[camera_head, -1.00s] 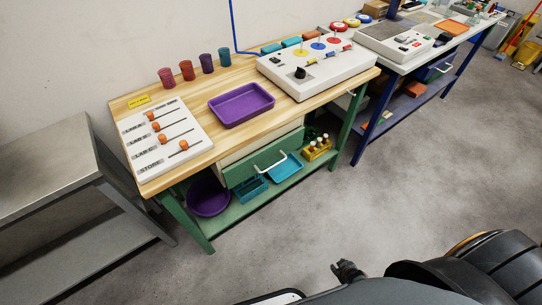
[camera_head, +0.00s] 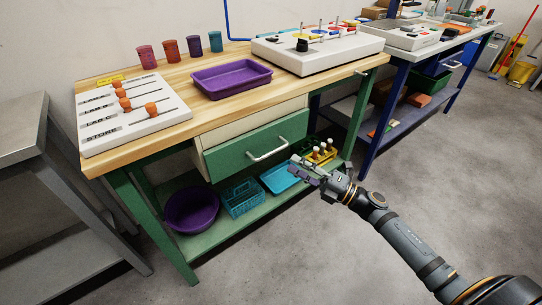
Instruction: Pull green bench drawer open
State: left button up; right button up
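The green bench drawer (camera_head: 240,152) sits under the wooden top of the green-legged bench, below a cream panel. Its white bar handle (camera_head: 268,150) is on the green front. My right gripper (camera_head: 298,170) is in front of the bench, just right of and below the handle in the picture, pointing left. It looks open and empty, with its fingers apart, and does not appear to touch the handle. My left gripper is out of view.
On the bench's lower shelf are a purple bowl (camera_head: 192,208), a teal basket (camera_head: 243,197), a blue tray (camera_head: 284,177) and a yellow bottle rack (camera_head: 320,153). A grey metal table (camera_head: 25,130) stands left. The floor in front is clear.

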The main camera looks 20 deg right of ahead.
aim_at(273, 151)
jog(key=x, duration=0.8)
jog(key=shift+w+a, duration=0.2)
jog(key=shift+w, duration=0.15)
grip_shut()
